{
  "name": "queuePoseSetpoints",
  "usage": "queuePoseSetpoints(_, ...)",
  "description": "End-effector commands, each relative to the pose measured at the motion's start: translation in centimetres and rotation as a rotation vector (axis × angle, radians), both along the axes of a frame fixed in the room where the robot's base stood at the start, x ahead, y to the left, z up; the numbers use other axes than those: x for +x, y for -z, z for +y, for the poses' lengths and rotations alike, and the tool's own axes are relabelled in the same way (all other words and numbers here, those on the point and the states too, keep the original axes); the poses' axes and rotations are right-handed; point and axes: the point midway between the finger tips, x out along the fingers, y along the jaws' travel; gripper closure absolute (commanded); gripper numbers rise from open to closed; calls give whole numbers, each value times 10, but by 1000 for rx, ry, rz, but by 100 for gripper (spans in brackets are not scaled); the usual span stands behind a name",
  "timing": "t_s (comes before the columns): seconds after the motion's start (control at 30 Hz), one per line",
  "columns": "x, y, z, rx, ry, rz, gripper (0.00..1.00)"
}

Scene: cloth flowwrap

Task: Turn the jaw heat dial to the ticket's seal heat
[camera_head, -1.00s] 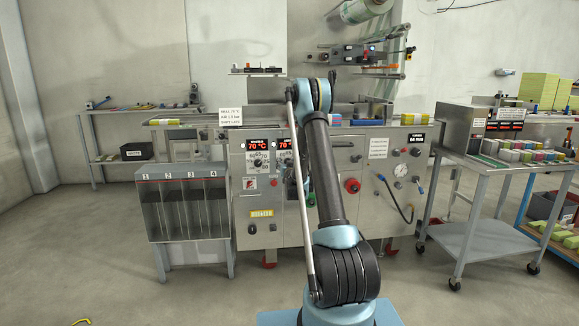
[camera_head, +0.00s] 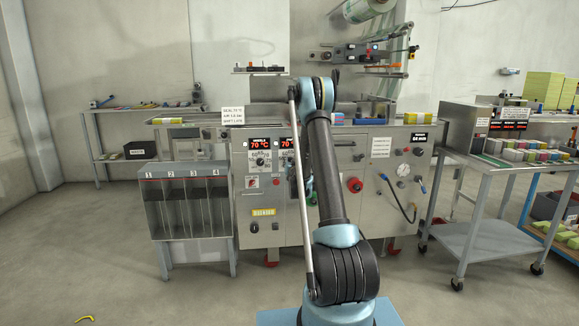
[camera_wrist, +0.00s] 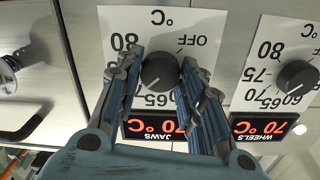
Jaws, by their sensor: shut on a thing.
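The jaw heat dial (camera_wrist: 159,72) is a dark round knob on a white scale plate, seen upside down in the wrist view. My gripper (camera_wrist: 161,76) is shut on it, one finger on each side. OFF, 80, 65 and 60 show on the scale; the left finger hides the part between 65 and 80. The display marked JAWS (camera_wrist: 152,126) reads 70 °C in red. In the head view my arm hides the gripper and this dial. A white ticket (camera_head: 232,116) stands on the machine's top left; its first line begins SEAL, but its figures are too small to read surely.
The similar WHEELS dial (camera_wrist: 297,78) is close beside, above its 70 °C display (camera_wrist: 264,127). A metal handle (camera_wrist: 20,128) juts out at the wrist view's left. A divided bin stand (camera_head: 188,172) and a trolley (camera_head: 480,237) flank the machine; the floor between is open.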

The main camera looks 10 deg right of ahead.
Motion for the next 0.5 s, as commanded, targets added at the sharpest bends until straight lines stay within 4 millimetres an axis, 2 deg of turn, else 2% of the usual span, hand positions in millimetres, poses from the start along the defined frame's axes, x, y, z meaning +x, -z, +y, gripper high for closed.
queuePoseSetpoints(0.03, 0, 1, 6, 0, -9, 2, 62)
queuePoseSetpoints(0.1, 0, 1, 6, 0, -9, 2, 46)
queuePoseSetpoints(0.13, 0, 1, 6, 0, -8, 3, 44)
queuePoseSetpoints(0.5, -3, 0, 3, -1, -4, 1, 44)
